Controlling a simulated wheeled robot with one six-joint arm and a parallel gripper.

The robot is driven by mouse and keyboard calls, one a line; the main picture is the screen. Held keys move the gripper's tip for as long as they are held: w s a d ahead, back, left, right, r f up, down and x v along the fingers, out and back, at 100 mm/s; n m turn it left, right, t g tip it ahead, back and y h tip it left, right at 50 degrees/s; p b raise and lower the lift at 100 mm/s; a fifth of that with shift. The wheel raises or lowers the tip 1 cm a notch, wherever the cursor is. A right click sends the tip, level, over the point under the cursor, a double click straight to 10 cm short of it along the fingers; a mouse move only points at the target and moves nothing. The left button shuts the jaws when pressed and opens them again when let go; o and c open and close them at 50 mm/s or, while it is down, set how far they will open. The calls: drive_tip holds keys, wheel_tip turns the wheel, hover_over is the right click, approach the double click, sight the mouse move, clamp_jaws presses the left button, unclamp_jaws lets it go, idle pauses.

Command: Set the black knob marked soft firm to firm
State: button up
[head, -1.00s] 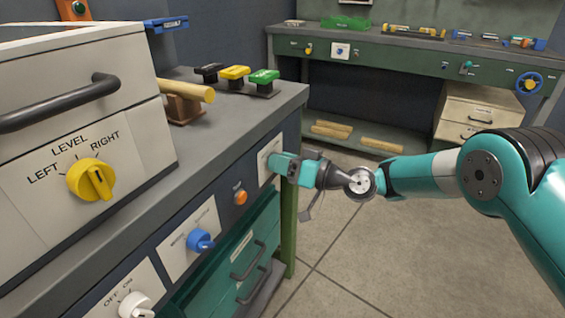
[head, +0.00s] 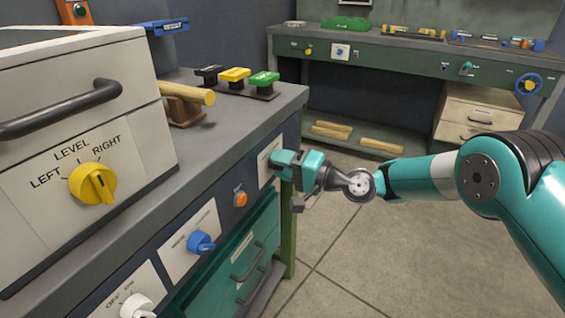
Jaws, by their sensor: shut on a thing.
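My gripper (head: 283,166) is at the right end of the near bench's front, up against a pale label plate (head: 266,162). Its jaws are shut on the knob at that plate. The knob itself is hidden behind the fingers, so its black colour, its pointer and the words soft and firm cannot be read from here.
Left along the same front are an orange button (head: 240,198), a blue knob (head: 201,242) and a white off-on knob (head: 136,306). A yellow level knob (head: 93,184) is on the white cabinet. A green drawer (head: 232,262) lies below. The floor (head: 345,255) to the right is clear.

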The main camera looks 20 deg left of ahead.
drive_tip(key=m+p, duration=0.1)
drive_tip(key=m, duration=0.5)
drive_tip(key=shift+m, duration=0.4)
idle(0.3)
drive_tip(key=o, duration=0.9)
drive_tip(key=d+b, duration=0.2)
drive_tip(key=d, duration=0.3)
drive_tip(key=s+d+b, duration=0.1)
drive_tip(key=d+b, duration=0.1)
drive_tip(key=d, duration=0.4)
drive_tip(key=d+b, duration=0.2)
drive_tip(key=d, duration=0.4)
drive_tip(key=shift+s+d, duration=0.15)
drive_tip(key=shift+d, duration=0.1)
